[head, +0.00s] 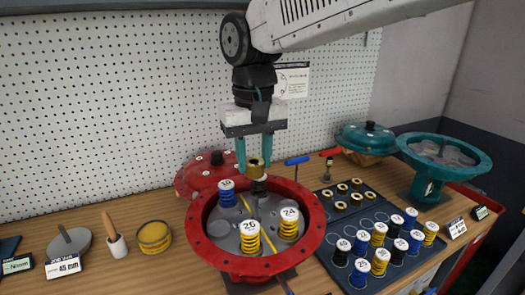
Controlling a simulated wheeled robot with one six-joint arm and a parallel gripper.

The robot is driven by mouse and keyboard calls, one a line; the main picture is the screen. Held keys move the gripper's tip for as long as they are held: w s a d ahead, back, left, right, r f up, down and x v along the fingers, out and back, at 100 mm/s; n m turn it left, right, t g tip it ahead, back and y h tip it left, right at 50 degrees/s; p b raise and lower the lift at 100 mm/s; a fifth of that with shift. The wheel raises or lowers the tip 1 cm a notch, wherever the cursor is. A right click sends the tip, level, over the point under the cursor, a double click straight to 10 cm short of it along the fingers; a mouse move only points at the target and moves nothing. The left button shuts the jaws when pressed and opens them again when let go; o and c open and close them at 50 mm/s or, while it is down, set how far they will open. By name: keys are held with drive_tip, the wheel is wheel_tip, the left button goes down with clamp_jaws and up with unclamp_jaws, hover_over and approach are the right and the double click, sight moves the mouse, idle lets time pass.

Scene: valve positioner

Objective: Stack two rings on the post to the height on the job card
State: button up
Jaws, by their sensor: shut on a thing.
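My gripper (254,158) has two teal fingers and points down over the red round housing (309,237). It is shut on a brass ring (255,164). The ring is right above a dark grey post (259,187) in the housing's middle; I cannot tell whether it touches the post or is around its top. More brass rings (356,199) lie in the dark tray at right. A white card reading "45 mm" (65,265) stands at front left; I cannot tell whether it is the job card.
The dark tray (330,240) holds several blue and yellow springs. A teal housing (440,160) stands at right, a yellow tin (154,237) at left.

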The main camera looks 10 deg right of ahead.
hover_over(256, 197)
drive_tip(key=shift+w+f, duration=0.15)
drive_tip(key=shift+f, duration=1.9)
drive_tip(key=shift+f, duration=0.15)
drive_tip(key=shift+f, duration=2.1)
drive_tip(key=shift+f, duration=0.1)
drive_tip(key=o, duration=1.1)
wheel_tip(256, 197, up, 8)
drive_tip(key=shift+f, duration=0.1)
